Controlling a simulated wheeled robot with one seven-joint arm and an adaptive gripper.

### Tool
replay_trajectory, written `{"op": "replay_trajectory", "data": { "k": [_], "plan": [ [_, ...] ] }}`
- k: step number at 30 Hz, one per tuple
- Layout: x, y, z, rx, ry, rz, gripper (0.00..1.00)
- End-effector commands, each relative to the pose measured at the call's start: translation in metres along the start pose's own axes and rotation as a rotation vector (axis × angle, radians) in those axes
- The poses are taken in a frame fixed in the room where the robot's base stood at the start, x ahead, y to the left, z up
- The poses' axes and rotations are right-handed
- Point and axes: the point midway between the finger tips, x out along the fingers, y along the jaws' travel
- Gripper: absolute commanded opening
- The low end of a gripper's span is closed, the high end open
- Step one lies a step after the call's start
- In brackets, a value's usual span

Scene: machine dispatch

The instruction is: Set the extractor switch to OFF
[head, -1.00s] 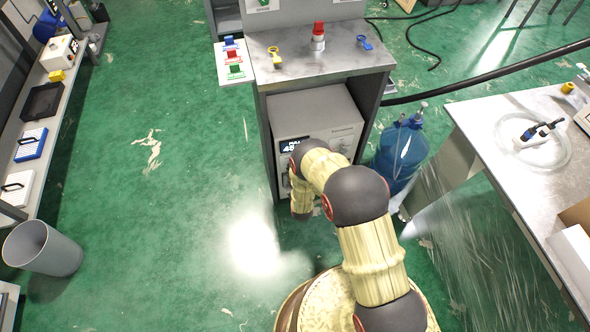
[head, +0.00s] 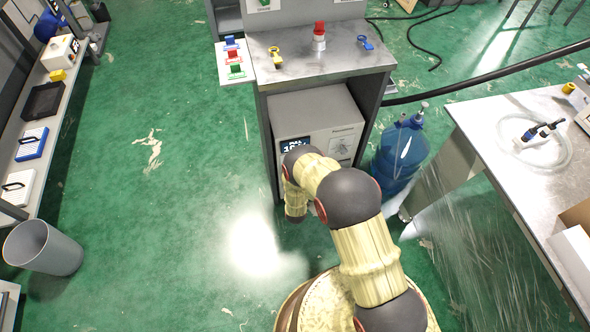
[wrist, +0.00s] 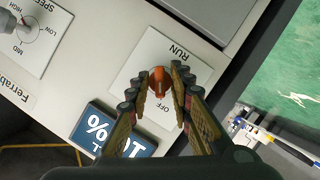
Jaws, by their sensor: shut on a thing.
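The extractor switch is a small orange knob (wrist: 159,80) on a white plate with RUN printed above it and OFF below it in the wrist view. My gripper (wrist: 161,90) has its two fingers on either side of the knob and is shut on it. The lower end of the knob seems to lie toward the OFF label, but the fingers partly cover it, so its exact angle is hard to tell. In the head view, the grey extractor unit (head: 312,105) stands inside the bench, and my arm hides the switch and my gripper.
A lit blue display (wrist: 113,130) with a percent sign lies beside the switch. A speed dial plate (wrist: 37,40) is at upper left in the wrist view. Green floor to the left is clear.

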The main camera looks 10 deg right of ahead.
Motion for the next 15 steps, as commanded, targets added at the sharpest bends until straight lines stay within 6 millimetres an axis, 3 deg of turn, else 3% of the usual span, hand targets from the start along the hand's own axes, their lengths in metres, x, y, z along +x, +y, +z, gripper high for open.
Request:
{"op": "replay_trajectory", "data": {
  "k": [1,2,3,15],
  "plan": [
    [-0.0005,-0.0009,0.0006,-0.001,-0.001,-0.002,0.00],
    [-0.0005,-0.0009,0.0006,-0.001,-0.001,-0.002,0.23],
    [-0.0005,-0.0009,0.0006,-0.001,-0.001,-0.002,0.25],
    [-0.0039,-0.0007,0.0001,0.000,0.000,-0.002,0.27]
  ]
}}
